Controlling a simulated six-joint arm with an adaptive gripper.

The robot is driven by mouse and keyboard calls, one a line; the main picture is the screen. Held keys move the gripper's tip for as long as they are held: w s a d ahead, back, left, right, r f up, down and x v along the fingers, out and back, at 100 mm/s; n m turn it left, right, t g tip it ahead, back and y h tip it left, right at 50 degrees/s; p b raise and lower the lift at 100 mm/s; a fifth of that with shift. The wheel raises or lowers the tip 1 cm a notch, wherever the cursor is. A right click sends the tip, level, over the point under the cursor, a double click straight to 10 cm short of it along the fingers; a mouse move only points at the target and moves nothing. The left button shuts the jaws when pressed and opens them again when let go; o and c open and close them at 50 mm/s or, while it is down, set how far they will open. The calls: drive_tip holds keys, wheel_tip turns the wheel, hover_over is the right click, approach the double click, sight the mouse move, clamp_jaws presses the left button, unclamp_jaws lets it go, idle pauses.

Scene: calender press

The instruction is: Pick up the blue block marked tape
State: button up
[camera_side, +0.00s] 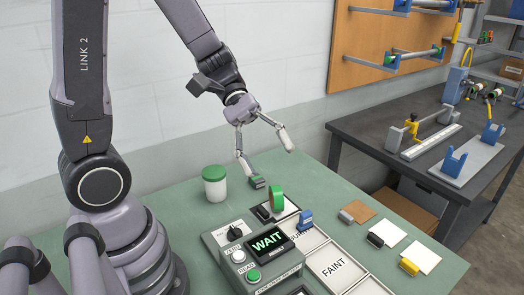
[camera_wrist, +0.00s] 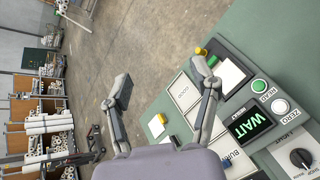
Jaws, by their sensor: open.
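A control box (camera_side: 262,250) reading WAIT stands in front of the blue block. A green-lidded jar (camera_side: 214,184) stands left. Cards with grey, black and yellow blocks (camera_side: 410,266) lie right. A dark workbench (camera_side: 375,130) stands behind right. Bare table lies between jar and wall.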

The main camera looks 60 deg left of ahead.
drive_tip(key=w+f+n+t+h, duration=0.3)
drive_tip(key=w+f+n+t, duration=0.1)
drive_tip(key=w+n, duration=0.35)
drive_tip(key=n+t+y, duration=0.8)
drive_tip(key=n, duration=0.5)
hover_over(305, 218)
drive_tip(key=s+a, duration=0.3)
wheel_tip(305, 218, down, 19)
drive_tip(key=shift+n+t+y, duration=0.3)
drive_tip(key=shift+n+y, duration=0.05)
drive_tip(key=shift+y, duration=0.15)
wheel_tip(305, 218, down, 8)
drive_tip(key=shift+r, duration=0.1)
drive_tip(key=x, duration=0.5)
drive_tip(key=shift+w, duration=0.1)
clamp_jaws()
